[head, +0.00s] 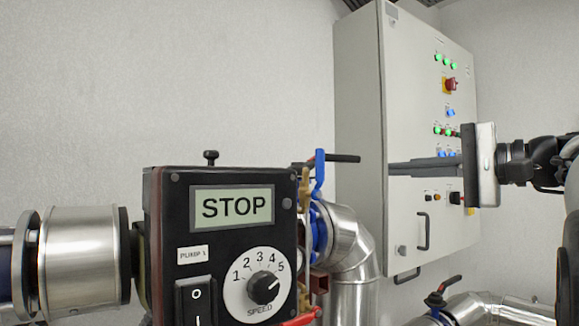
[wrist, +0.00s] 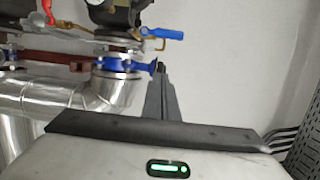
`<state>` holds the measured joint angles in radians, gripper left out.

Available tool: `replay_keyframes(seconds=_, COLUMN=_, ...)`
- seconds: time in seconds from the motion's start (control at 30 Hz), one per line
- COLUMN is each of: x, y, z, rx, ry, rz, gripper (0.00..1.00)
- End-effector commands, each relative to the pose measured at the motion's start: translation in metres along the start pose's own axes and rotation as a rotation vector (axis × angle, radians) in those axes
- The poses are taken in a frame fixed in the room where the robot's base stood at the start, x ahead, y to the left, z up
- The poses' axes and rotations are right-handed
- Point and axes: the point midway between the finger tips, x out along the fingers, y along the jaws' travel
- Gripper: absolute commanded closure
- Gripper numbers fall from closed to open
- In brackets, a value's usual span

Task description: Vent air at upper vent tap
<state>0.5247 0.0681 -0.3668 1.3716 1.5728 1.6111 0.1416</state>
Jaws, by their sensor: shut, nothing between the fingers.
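A small brass tap (head: 305,186) with an upright blue lever (head: 319,172) sits just right of the pump control box. The wrist view, turned on its side, shows the brass fitting (wrist: 146,33) and its blue lever (wrist: 168,34). Which tap is the upper vent tap is not labelled. A black lever (head: 345,158) points right, close to the blue one. My gripper (head: 391,168) comes in from the right with its fingers shut and empty. Its tips lie a little right of the black lever's end in the head view. In the wrist view the fingertips (wrist: 160,72) overlap that end; contact cannot be told.
The control box (head: 220,240) reads STOP and has a speed dial. A blue flange (head: 320,228) joins a silver elbow pipe (head: 352,250) below the levers. A grey cabinet (head: 362,110) with lit green lamps stands behind my gripper. Another black-levered valve (head: 437,297) is low at right.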

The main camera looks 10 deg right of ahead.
Motion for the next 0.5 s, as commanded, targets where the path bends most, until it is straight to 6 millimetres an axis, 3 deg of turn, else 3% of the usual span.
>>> replay_keyframes(seconds=0.17, x=0.005, y=-0.011, z=0.0, rx=-0.008, ry=-0.013, rz=-0.031, gripper=1.0)
replay_keyframes(seconds=0.5, x=0.072, y=-0.013, z=0.002, rx=-0.006, ry=-0.016, rz=-0.028, gripper=1.0)
